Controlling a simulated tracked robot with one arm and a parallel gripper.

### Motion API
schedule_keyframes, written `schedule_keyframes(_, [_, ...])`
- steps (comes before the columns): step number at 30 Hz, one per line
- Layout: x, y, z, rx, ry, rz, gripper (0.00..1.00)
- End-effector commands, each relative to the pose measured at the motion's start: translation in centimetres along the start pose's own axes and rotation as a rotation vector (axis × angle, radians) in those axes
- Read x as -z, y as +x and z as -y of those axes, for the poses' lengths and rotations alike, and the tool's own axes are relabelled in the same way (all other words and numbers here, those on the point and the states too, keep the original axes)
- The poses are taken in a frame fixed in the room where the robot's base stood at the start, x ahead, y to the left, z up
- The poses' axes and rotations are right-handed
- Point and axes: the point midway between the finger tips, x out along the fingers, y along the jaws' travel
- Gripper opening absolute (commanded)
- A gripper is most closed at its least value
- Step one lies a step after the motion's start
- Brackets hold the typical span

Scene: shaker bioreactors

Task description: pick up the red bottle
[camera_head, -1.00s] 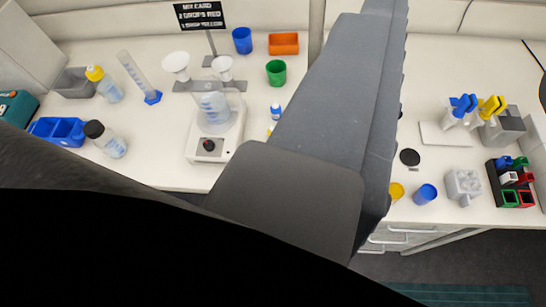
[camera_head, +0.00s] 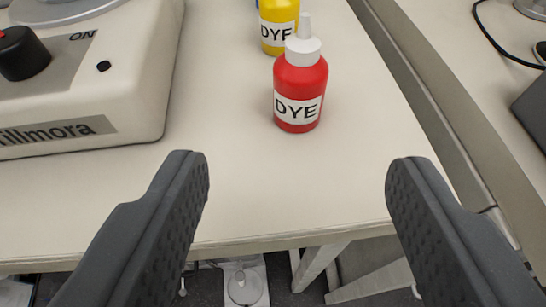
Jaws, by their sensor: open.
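The red bottle (camera_head: 301,88) stands upright on the white bench. It has a white nozzle cap and a white label reading DYE. My gripper (camera_head: 298,180) is open and empty, with its two dark ridged fingers spread wide at the lower left and lower right. The bottle is beyond the fingertips, roughly centred between them, and nothing touches it.
A yellow dye bottle (camera_head: 277,28) stands just behind the red one, with a bit of blue behind it. A white stirrer device (camera_head: 125,75) with a black knob is at the left. The bench front edge (camera_head: 300,236) runs below the bottle. Bare bench surrounds the red bottle's front.

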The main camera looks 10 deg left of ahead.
Motion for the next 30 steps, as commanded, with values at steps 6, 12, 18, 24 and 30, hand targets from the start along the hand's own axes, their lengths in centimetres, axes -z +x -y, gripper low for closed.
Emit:
schedule_keyframes(6, [-0.2, 2.8, 0.0, 0.0, -0.001, 0.001, 0.56])
schedule_keyframes(12, [-0.2, 5.8, -0.1, -0.001, -0.002, 0.002, 0.56])
schedule_keyframes(18, [-0.1, 7.9, -0.1, -0.001, -0.003, 0.002, 0.56])
schedule_keyframes(24, [0.0, 8.7, -0.1, -0.001, -0.002, 0.001, 0.56])
schedule_keyframes(30, [0.2, 10.9, -0.4, -0.001, -0.001, 0.003, 0.56])
